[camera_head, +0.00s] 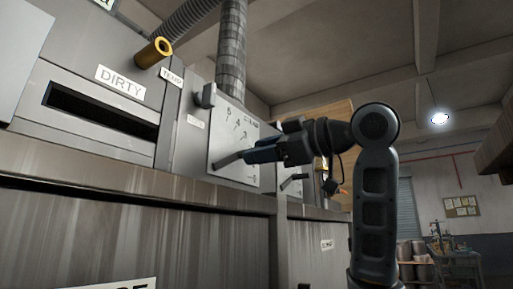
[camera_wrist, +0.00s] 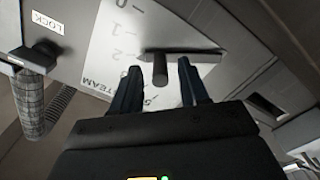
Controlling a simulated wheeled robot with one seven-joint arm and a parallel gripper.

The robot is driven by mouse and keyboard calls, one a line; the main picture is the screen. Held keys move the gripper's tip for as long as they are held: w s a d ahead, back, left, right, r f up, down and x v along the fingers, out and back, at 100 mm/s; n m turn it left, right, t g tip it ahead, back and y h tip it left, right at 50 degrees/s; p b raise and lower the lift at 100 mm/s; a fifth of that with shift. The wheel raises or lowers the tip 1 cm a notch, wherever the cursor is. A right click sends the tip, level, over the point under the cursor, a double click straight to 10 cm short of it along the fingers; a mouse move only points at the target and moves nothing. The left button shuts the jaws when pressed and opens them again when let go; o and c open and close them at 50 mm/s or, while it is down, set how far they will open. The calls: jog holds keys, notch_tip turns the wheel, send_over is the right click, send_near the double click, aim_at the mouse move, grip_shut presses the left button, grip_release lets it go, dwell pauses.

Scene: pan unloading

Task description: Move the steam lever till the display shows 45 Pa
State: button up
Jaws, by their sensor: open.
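The steam lever (camera_head: 227,160) is a dark handle on a pale panel (camera_head: 222,130) with a printed scale. In the wrist view the lever's stub (camera_wrist: 159,72) points toward the camera, joined to a dark bar (camera_wrist: 190,53) across the panel. The panel (camera_wrist: 103,55) there shows the word STEAM and scale numbers. My gripper (camera_head: 248,156) is open at the lever; in the wrist view its two fingers (camera_wrist: 161,80) stand on either side of the stub, with gaps visible. I cannot tell whether either finger touches it. No readable pressure display shows in either view.
A black knob (camera_head: 205,95) sits above the panel; a LOCK label (camera_wrist: 47,22) shows in the wrist view. A second dark handle (camera_head: 294,180) is to the right. A DIRTY slot (camera_head: 100,116) and a brass cylinder (camera_head: 154,53) lie left. Open room extends right.

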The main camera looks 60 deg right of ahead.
jog(key=shift+w, duration=0.6)
grip_shut()
dwell(0.3)
